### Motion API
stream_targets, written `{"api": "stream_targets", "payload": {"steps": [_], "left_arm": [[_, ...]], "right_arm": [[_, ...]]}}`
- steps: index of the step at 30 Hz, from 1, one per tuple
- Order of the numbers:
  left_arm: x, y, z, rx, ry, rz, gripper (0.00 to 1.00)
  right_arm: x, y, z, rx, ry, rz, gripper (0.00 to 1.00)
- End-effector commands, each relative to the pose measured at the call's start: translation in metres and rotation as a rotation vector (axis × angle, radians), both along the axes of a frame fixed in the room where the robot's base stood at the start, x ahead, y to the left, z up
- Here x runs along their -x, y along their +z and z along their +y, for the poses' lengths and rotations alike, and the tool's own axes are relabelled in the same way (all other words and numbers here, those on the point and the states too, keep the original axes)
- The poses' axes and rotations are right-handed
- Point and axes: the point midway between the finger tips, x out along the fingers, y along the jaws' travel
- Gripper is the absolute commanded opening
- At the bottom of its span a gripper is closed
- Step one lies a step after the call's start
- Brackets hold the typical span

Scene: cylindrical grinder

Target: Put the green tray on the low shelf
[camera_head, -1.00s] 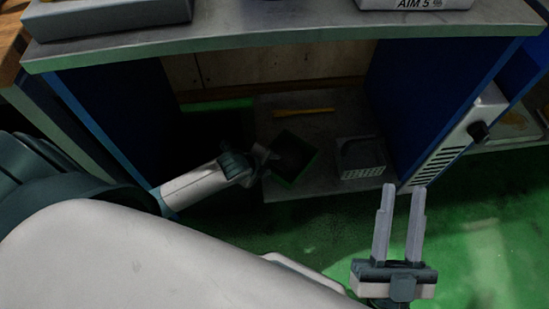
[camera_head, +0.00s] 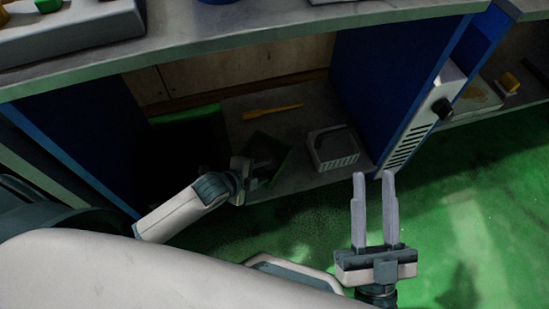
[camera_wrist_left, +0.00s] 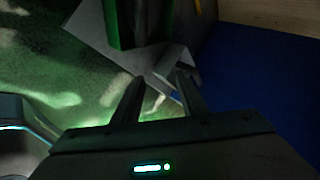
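The green tray (camera_head: 280,167) is on the grey low shelf (camera_head: 300,176) under the counter, dark inside and turned at an angle. My left gripper (camera_head: 254,177) is at its near left side in the head view. In the left wrist view the left fingers (camera_wrist_left: 160,90) are apart, with shelf and floor visible between them. The tray's green wall (camera_wrist_left: 126,25) shows beyond the fingertips there, and I see nothing held. My right gripper (camera_head: 374,177) is open and empty above the green floor, in front of the shelf's right end.
A grey basket (camera_head: 335,165) stands right of the tray, and a yellow tool (camera_head: 272,112) lies behind it. Blue side panels (camera_head: 385,85) bound the opening, and the counter edge (camera_head: 250,42) hangs above. The left part under the counter is very dark.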

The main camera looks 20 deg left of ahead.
Motion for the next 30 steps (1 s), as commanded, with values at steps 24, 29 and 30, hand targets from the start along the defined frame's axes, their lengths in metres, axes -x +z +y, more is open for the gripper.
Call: {"api": "stream_targets", "payload": {"steps": [24, 29, 30], "left_arm": [[0.144, 0.346, -0.103, 1.693, 0.175, -0.47, 0.39], [0.146, 0.35, -0.102, 1.708, 0.17, -0.476, 0.39], [0.146, 0.35, -0.102, 1.708, 0.171, -0.476, 0.39]], "right_arm": [[0.0, 0.0, 0.0, 0.0, -0.001, -0.001, 0.31], [0.0, 0.0, 0.0, 0.0, -0.001, -0.001, 0.31], [0.0, 0.001, 0.0, 0.0, -0.001, -0.001, 0.31]]}}
